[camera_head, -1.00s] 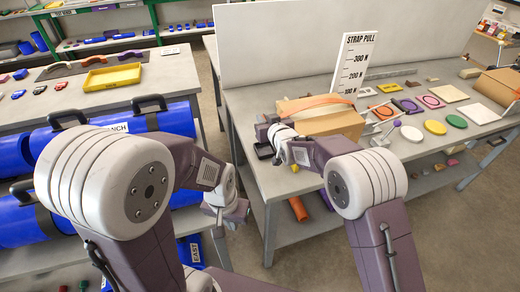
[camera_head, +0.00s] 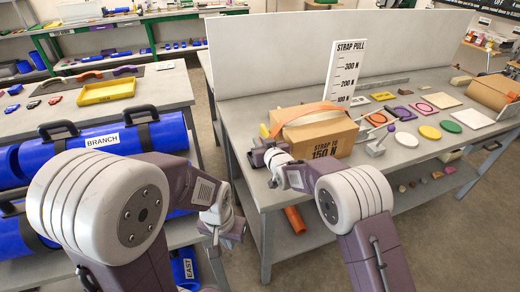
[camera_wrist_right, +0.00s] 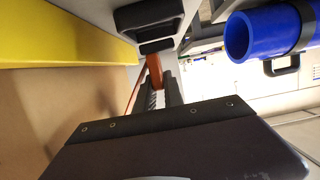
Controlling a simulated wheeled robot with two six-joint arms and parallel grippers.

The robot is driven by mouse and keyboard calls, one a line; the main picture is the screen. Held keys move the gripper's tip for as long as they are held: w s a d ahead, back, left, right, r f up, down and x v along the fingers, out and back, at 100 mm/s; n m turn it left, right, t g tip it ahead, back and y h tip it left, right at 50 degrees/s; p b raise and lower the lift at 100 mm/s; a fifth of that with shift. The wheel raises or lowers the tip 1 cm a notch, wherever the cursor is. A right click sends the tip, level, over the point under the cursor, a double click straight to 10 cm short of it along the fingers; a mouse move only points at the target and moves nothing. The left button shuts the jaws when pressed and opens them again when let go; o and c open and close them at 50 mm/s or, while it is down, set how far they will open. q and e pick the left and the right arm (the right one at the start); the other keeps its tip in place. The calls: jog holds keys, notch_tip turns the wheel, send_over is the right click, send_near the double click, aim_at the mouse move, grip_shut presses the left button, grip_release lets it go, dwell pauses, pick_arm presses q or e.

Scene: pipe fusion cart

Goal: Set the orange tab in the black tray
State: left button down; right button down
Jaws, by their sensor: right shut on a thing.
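In the right wrist view, the orange tab (camera_wrist_right: 155,72) sits between the dark fingers of my right gripper (camera_wrist_right: 157,92), which is shut on it. The black tray (camera_wrist_right: 148,16) lies just beyond the fingertips; the tab's end is close to its edge, and I cannot tell whether they touch. In the head view, my right gripper (camera_head: 262,155) is at the bench's left end, beside the cardboard box (camera_head: 325,137); it hides the tab and most or all of the tray. My left gripper (camera_head: 225,235) hangs low between the benches; its fingers are too unclear to read.
An orange strap (camera_head: 305,112) crosses the box top. The strap pull scale board (camera_head: 347,72) stands behind it. A metal lever fixture (camera_head: 376,146) and several flat coloured pieces lie to the right. Blue pipes (camera_head: 100,140) fill the left side.

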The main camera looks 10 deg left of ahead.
notch_tip(320, 180, down, 3)
jog(key=shift+r, duration=0.1)
jog(key=shift+f+b, duration=0.2)
jog(key=shift+b, duration=0.1)
jog(key=c, duration=1.5)
grip_release()
jog(key=shift+o, duration=0.2)
jog(key=shift+s+d+r+p, duration=0.15)
jog(key=shift+r+p, duration=0.15)
jog(key=v, duration=1.1)
jog(key=shift+s+d+r, duration=0.2)
jog(key=shift+s, duration=0.05)
